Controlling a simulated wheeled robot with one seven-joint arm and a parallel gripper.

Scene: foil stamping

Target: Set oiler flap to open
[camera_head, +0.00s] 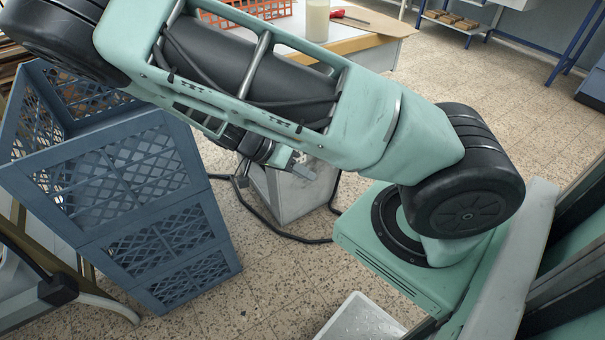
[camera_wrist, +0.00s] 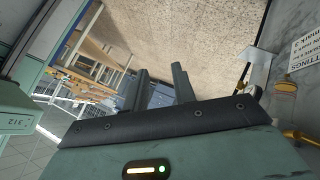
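My gripper (camera_wrist: 161,84) shows its two dark fingers in the wrist view, apart with nothing between them. In the head view my gripper (camera_head: 302,169) is small and partly hidden behind my arm, above a grey box. At the right edge of the wrist view is a small amber fitting (camera_wrist: 285,90) with a metal bracket beside it; it may be the oiler, but I cannot make out a flap or its position. The fitting is to the right of my fingers and apart from them. No oiler flap can be made out in the head view.
Blue crates (camera_head: 120,180) are stacked at the left. A grey box (camera_head: 295,192) stands on the floor with a dark cable around it. A table (camera_head: 350,42) holds a red basket (camera_head: 245,10) and a bottle (camera_head: 317,18). A grey panel with a label (camera_wrist: 307,48) is at the right.

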